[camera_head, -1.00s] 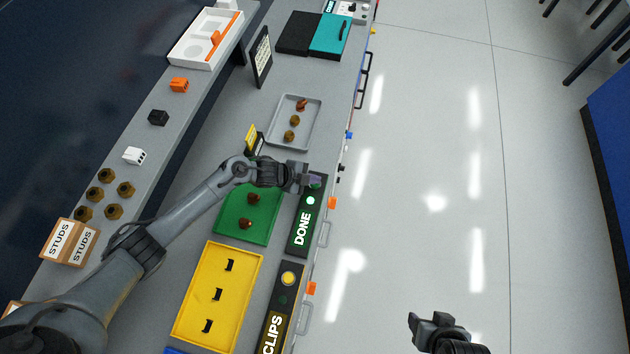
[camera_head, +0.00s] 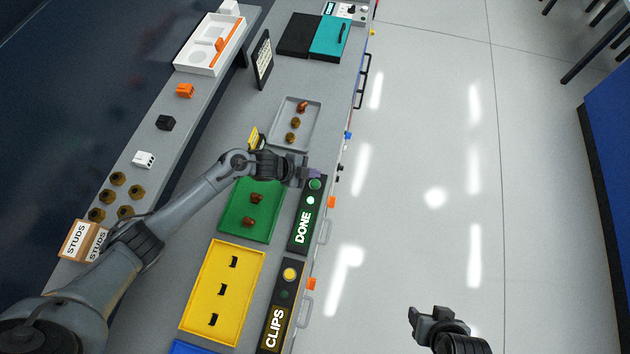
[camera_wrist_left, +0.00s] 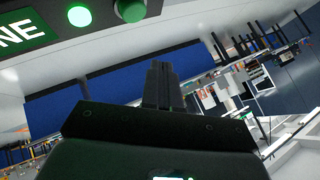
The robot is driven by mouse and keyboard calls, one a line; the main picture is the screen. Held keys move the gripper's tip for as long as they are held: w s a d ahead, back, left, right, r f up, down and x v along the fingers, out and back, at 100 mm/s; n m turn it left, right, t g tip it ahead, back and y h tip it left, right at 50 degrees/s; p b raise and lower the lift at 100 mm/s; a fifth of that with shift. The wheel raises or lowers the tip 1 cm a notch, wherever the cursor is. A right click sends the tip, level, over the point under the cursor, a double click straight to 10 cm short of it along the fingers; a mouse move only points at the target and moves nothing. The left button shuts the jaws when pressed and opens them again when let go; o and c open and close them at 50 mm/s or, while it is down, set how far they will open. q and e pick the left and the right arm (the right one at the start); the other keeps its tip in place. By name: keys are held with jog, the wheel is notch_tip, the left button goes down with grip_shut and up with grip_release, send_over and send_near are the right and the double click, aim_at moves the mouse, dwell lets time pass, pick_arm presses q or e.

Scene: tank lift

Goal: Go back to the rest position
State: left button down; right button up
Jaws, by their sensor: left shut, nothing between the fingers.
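My left gripper (camera_head: 315,173) is shut and empty. It is at the far end of the black DONE panel (camera_head: 301,228), just beyond the panel's green button (camera_head: 314,184). A pale light (camera_head: 310,201) glows beside that button. In the left wrist view, the shut fingers (camera_wrist_left: 160,85) point out over the room, and the green button (camera_wrist_left: 130,9) and lit lamp (camera_wrist_left: 79,15) are at the upper left, apart from the fingers. My right gripper (camera_head: 432,317) hangs over bare floor at the lower right; its jaw opening is unclear.
The left arm crosses above the bench near a green tray (camera_head: 231,222) and a yellow tray (camera_head: 189,315) with black clips. A grey tray (camera_head: 313,120) with several small parts lies beyond the gripper. A CLIPS panel (camera_head: 265,333) is nearer. The floor at right is clear.

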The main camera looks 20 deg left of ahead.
dwell(0.5)
